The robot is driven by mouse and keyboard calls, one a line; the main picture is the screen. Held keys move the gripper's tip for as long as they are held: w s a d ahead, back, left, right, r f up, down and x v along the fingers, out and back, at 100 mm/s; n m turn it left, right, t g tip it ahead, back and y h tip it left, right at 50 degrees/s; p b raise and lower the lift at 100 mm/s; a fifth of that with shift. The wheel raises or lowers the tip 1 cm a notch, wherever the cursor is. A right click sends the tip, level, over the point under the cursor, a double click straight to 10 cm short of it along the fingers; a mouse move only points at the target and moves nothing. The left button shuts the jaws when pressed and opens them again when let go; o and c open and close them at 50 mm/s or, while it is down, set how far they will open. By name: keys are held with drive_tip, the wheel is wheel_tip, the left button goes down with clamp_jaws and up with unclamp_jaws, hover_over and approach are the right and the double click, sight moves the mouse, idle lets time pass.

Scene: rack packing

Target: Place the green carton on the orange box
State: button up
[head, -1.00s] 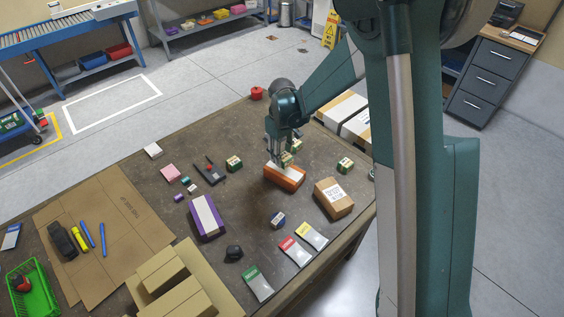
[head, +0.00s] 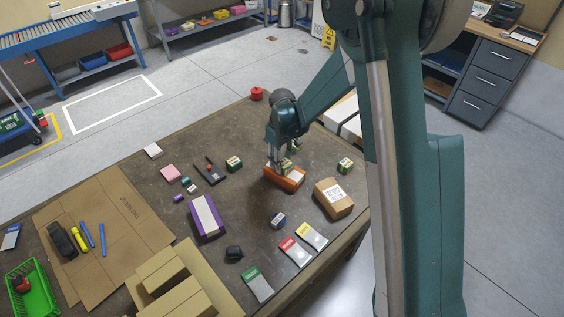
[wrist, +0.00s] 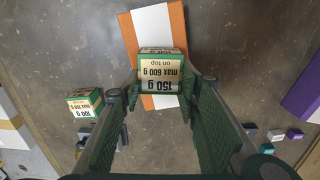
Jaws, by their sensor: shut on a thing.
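The green carton (wrist: 160,72), a small block with green edges and a cream label, is between my gripper's fingers (wrist: 166,88) in the wrist view. My gripper is shut on it. In the head view the carton (head: 288,166) is partly hidden by my gripper (head: 280,168). The orange box (head: 287,184), with a white band on top, lies flat on the table directly below. In the wrist view the orange box (wrist: 128,38) extends behind the carton. Whether the carton touches the box top or is slightly above it, I cannot tell.
Similar small cartons stand left (head: 234,163) and right (head: 345,166) of the orange box. A brown labelled box (head: 334,199) is close at front right, a purple box (head: 207,219) at front left. A dark tray (head: 210,172) lies left. Bare table surrounds the orange box.

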sight(282, 161)
drive_tip(key=shift+f, duration=0.15)
drive_tip(key=o, duration=0.9)
drive_tip(key=shift+o, duration=0.2)
wheel_tip(282, 161, up, 12)
drive_tip(key=shift+p, duration=0.35)
idle(0.7)
